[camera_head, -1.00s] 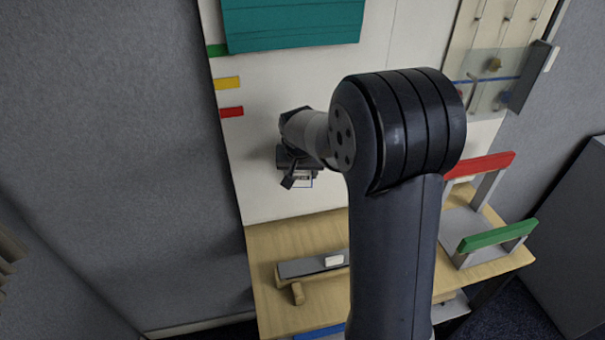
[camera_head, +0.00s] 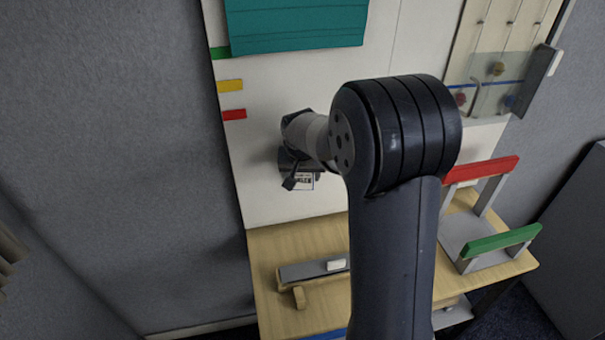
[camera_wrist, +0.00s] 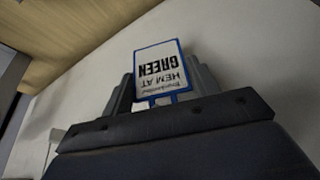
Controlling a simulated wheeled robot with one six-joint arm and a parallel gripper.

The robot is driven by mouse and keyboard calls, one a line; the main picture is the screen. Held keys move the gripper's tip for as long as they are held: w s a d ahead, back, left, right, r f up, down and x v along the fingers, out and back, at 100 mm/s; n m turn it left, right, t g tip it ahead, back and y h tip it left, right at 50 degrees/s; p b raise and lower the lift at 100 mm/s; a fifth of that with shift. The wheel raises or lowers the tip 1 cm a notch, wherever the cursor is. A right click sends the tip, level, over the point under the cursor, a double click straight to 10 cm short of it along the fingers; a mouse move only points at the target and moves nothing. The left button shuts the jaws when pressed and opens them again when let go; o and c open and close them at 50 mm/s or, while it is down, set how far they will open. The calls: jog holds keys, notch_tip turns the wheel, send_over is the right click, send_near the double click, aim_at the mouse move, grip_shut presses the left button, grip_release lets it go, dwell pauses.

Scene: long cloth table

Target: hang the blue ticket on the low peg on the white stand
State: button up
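The blue ticket (camera_wrist: 160,68) is a white card with a blue border and black print reading "HEM AT GREEN", upside down in the wrist view. It also shows partly in the head view (camera_head: 303,181), just below my gripper (camera_head: 296,172). The grey fingers of my gripper (camera_wrist: 163,92) stand at both sides of the ticket's lower part and appear shut on it. The ticket is over the white surface; its exact height cannot be told. I cannot make out the white stand or its low peg; my arm covers the middle of the head view.
A teal cloth (camera_head: 295,22) lies on the white surface (camera_head: 270,195). Green, yellow (camera_head: 230,86) and red strips mark its left edge. A grey bar with a white block (camera_head: 336,265) lies on the wood. A rack with red (camera_head: 482,169) and green bars stands right.

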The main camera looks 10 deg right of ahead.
jog(key=o, duration=0.4)
jog(key=shift+o, duration=0.2)
jog(key=b+v, duration=0.1)
jog(key=v, duration=0.9)
jog(key=shift+s+r, duration=0.2)
jog(key=shift+r, duration=0.15)
jog(key=shift+f, duration=0.1)
jog(key=p+x, duration=0.1)
jog(key=x, duration=0.9)
jog(key=shift+w+f, duration=0.15)
jog(key=shift+f, duration=0.05)
jog(key=shift+s+r+p, duration=0.15)
jog(key=shift+s+p, duration=0.05)
jog(key=shift+p, duration=0.1)
jog(key=shift+s+r, duration=0.1)
jog(key=shift+s, duration=0.7)
